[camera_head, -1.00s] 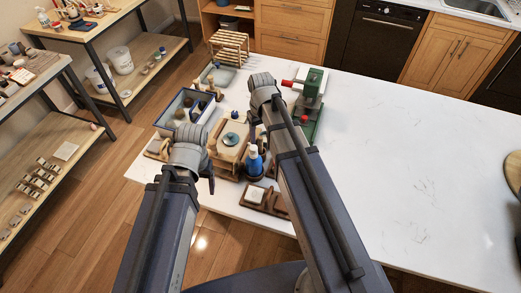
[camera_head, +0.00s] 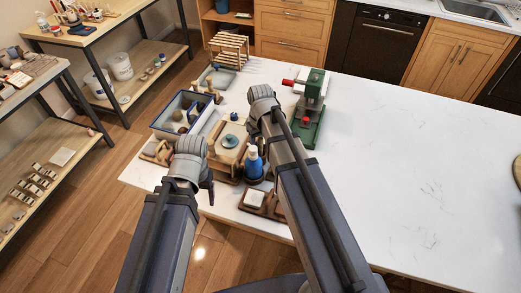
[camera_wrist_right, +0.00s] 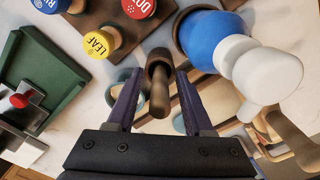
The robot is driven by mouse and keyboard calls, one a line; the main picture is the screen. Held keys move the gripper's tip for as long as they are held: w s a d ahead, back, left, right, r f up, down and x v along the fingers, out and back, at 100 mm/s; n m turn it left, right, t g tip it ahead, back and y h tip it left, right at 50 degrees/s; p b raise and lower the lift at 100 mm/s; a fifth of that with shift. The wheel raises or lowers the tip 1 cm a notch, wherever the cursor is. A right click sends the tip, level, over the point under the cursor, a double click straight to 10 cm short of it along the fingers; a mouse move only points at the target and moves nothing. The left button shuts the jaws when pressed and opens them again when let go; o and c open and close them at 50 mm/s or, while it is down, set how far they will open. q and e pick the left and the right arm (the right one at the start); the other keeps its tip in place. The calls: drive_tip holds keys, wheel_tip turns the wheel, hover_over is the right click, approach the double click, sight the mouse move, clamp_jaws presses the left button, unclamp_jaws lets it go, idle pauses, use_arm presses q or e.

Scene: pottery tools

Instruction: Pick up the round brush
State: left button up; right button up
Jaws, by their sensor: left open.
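My right gripper (camera_wrist_right: 158,105) is open in the right wrist view, its two dark fingers apart. A brown wooden tool with a round dark end (camera_wrist_right: 159,88) lies between the fingers, with no clear contact on either side. I cannot tell for sure whether it is the round brush. In the head view my right gripper (camera_head: 251,132) points down over the pottery tools, partly hidden by its own wrist. My left gripper (camera_head: 211,190) is open near the table's front left edge, with nothing seen in it.
A blue bottle with a white top (camera_wrist_right: 232,50) stands close to the right gripper. Stamps with colored caps, including a yellow one (camera_wrist_right: 104,41), stand in a wooden rack. A green press (camera_head: 312,98) is behind. A blue-rimmed tray (camera_head: 160,118) sits left.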

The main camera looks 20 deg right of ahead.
clamp_jaws()
use_arm(q)
drive_tip(key=shift+r, duration=0.1)
use_arm(e)
drive_tip(key=shift+r, duration=0.1)
use_arm(q)
wheel_tip(320, 180, up, 17)
drive_tip(key=p, duration=1.7)
use_arm(e)
wheel_tip(320, 180, up, 17)
use_arm(q)
drive_tip(key=shift+f, duration=0.25)
use_arm(e)
drive_tip(key=shift+f, duration=0.2)
